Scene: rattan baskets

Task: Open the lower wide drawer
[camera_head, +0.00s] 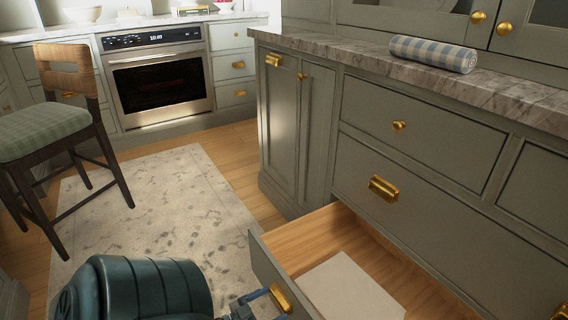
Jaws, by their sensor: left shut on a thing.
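The lower wide drawer (308,232) of the grey-green cabinet is pulled well out, and its pale wood inside shows. A flat off-white thing (350,288) lies in it. The drawer's brass handle (281,298) is on its front panel at the bottom of the view. My left gripper (275,297) is shut on this handle, with blue fingers beside it; the lower part of the grip is cut off by the frame edge. My dark teal left arm comes in from the bottom left. My right gripper is not in view.
Shut drawers (420,135) are above the open one, under a marble counter (400,70) with a rolled checked cloth (433,54). A wooden chair (70,120) stands at left on a pale rug (160,210). An oven (157,82) is at the back.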

